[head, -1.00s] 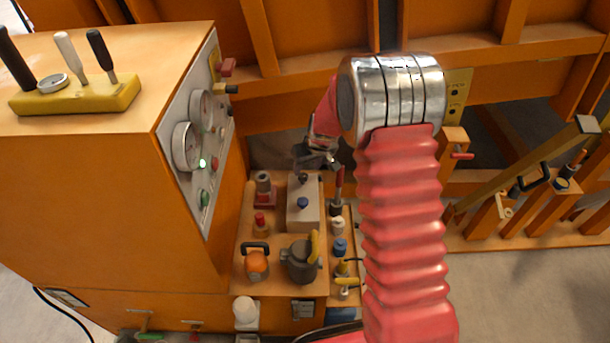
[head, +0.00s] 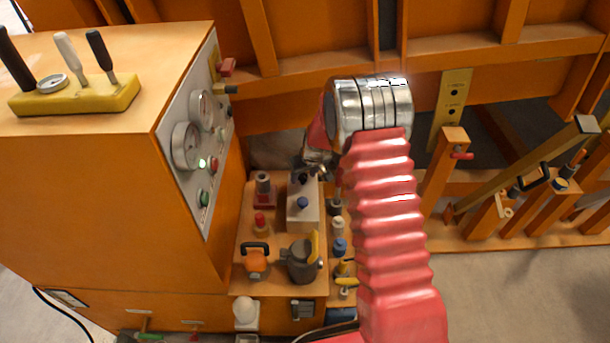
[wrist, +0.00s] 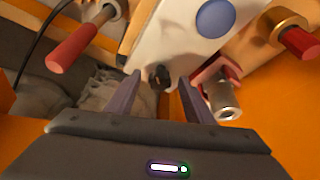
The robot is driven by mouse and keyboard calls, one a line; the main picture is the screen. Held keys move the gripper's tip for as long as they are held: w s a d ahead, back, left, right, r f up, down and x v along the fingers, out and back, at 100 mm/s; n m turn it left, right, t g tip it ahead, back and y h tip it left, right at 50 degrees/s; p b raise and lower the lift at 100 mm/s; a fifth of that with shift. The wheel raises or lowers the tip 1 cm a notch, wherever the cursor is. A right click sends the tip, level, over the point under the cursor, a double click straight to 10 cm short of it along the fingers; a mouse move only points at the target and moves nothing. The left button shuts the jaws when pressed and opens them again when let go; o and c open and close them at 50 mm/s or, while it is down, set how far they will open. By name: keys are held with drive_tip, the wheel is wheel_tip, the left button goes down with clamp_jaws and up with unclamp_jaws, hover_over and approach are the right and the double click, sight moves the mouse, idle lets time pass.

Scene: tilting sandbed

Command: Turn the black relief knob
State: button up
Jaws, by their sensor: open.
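The black relief knob (wrist: 158,76) is small and dark, on the end of a pale grey block (wrist: 172,35). In the wrist view it shows between the two fingertips of my gripper (wrist: 161,82). The fingers are open, one on each side of it, and I see no clear contact. In the head view the knob (head: 303,179) sits at the far end of the block (head: 303,217), behind a blue knob (head: 302,203). My gripper (head: 316,166) is just above and beside it there, partly hidden by my arm.
A red-handled lever (wrist: 75,48) stands close left in the wrist view. A metal cylinder on a red base (wrist: 225,102) is close right, with a red button (wrist: 300,42) beyond. The orange cabinet (head: 110,190) walls the left side in the head view.

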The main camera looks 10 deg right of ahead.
drive_tip(key=shift+c, duration=0.6)
drive_tip(key=c, duration=0.9)
drive_tip(key=shift+d, duration=0.2)
drive_tip(key=shift+a, duration=0.2)
drive_tip(key=shift+w+a+r+m, duration=0.1)
drive_tip(key=shift+w+r+m, duration=0.05)
drive_tip(key=shift+m, duration=0.15)
drive_tip(key=shift+w+m+h, duration=0.1)
drive_tip(key=shift+m+h, duration=0.4)
drive_tip(key=shift+m, duration=0.4)
idle(1.7)
drive_tip(key=shift+a+m+h, duration=0.15)
drive_tip(key=shift+m+h, duration=0.35)
drive_tip(key=shift+m, duration=0.9)
idle(1.8)
